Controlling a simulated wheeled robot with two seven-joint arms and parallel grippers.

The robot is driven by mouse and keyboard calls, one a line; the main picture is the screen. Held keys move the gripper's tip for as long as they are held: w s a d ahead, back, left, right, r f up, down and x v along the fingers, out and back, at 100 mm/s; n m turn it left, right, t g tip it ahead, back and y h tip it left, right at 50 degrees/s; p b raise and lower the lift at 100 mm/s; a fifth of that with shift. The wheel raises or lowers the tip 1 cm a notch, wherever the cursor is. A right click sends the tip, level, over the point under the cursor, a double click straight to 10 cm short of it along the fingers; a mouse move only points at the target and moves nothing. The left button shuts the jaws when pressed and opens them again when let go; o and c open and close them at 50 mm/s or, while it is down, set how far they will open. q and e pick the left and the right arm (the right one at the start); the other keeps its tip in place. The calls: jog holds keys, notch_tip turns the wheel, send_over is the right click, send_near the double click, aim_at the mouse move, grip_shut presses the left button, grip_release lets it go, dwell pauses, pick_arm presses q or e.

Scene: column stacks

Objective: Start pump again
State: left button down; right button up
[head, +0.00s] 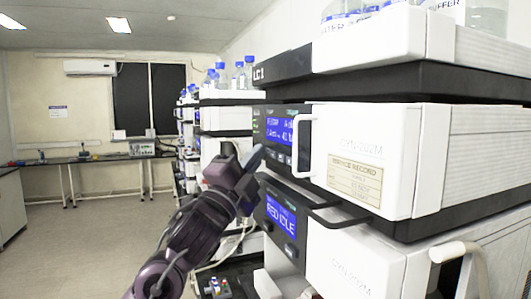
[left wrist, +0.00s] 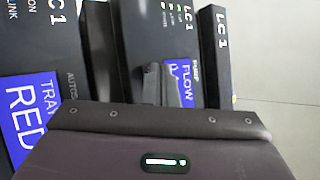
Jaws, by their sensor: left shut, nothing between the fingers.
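The pump module (head: 372,150) of the stack labelled LC 1 is white with a dark front panel. Its blue display (head: 279,132) has small text partly hard to read. In the left wrist view, the pump's panel shows a blue FLOW display (left wrist: 185,78), partly covered by my fingers. My left gripper (head: 257,158) is shut and empty, its fingertips close in front of the pump's panel, below the display. Its fingers also show in the left wrist view (left wrist: 152,84). Whether they touch the panel, I cannot tell. My right gripper is in neither view.
A white handle (head: 301,146) and dark handles stick out from the fronts. Bottles (head: 487,17) stand on top. Similar stacks (head: 226,118) line the wall behind. The floor (head: 75,240) at left is open.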

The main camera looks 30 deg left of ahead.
pick_arm(q)
jog(key=shift+s+f, duration=0.1)
jog(key=shift+s+a+b, duration=0.35)
jog(key=shift+s+a, duration=0.1)
jog(key=shift+s, duration=0.1)
jog(key=s+a+b, duration=0.2)
jog(key=s+a, duration=0.1)
jog(key=shift+s+a, duration=0.1)
jog(key=shift+s, duration=0.25)
dwell(0.8)
